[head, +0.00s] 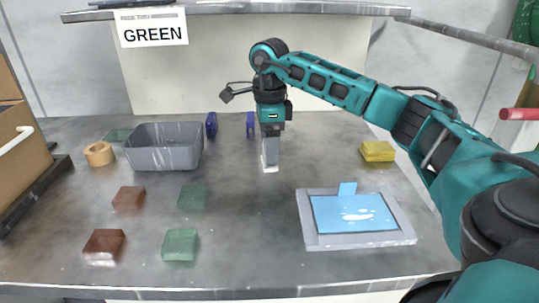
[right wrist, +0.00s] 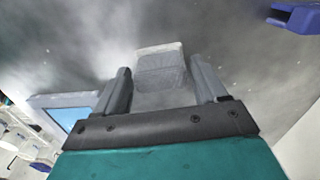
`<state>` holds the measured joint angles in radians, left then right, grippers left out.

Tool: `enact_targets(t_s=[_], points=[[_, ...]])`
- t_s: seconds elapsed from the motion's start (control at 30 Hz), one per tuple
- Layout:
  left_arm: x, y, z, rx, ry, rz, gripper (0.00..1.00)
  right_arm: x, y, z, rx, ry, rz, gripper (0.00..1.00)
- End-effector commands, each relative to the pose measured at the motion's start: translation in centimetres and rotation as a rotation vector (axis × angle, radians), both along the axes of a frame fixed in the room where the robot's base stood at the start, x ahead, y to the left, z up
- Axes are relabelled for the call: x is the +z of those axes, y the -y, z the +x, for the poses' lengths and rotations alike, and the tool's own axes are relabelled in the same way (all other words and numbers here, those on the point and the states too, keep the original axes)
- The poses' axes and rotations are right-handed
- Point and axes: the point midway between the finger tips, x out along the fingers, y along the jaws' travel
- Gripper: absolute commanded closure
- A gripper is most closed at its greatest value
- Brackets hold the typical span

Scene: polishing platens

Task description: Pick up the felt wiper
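The felt wiper appears to be the pale grey block with a white foot (head: 270,169), upright on the grey bench in the middle of the head view. It also shows in the right wrist view (right wrist: 160,62), between and just beyond the fingertips. My right gripper (head: 270,157) points straight down over it. In the right wrist view the right gripper's fingers (right wrist: 160,75) are apart, one on each side of the wiper, with thin gaps; firm contact is not visible. The fingers hide part of the wiper in the head view. My left gripper is not in view.
A grey bin (head: 165,165) stands left, beside a tape roll (head: 98,154). Red-brown and green blocks lie front left. Two blue objects (head: 250,124) stand behind. A tray with a blue pad (head: 315,242) lies front right; a yellow sponge (head: 377,151) is behind it.

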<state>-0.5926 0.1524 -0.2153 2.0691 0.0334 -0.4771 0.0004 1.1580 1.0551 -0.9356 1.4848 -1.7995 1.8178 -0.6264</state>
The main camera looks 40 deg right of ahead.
Motion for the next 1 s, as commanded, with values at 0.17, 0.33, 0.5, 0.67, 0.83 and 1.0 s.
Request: enact_targets(t_s=[0.17,0.33,0.5,0.67,0.83,1.0], points=[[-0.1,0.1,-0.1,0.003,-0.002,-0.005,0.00,0.0,0.0,0.0,0.000,0.000,0.000,0.46],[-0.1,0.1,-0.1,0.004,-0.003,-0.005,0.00,0.0,0.0,0.0,0.000,0.000,0.000,0.62],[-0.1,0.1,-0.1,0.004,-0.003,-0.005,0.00,0.1,0.0,0.0,0.000,0.001,0.001,0.67],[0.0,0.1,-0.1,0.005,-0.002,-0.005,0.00,0.2,0.0,0.0,0.000,0.001,0.000,0.67],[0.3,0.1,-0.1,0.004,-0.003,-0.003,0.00,1.5,0.0,0.1,0.000,0.003,0.001,0.67],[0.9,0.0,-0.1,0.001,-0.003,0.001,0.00,4.4,0.0,0.1,0.000,0.006,0.001,0.67]])
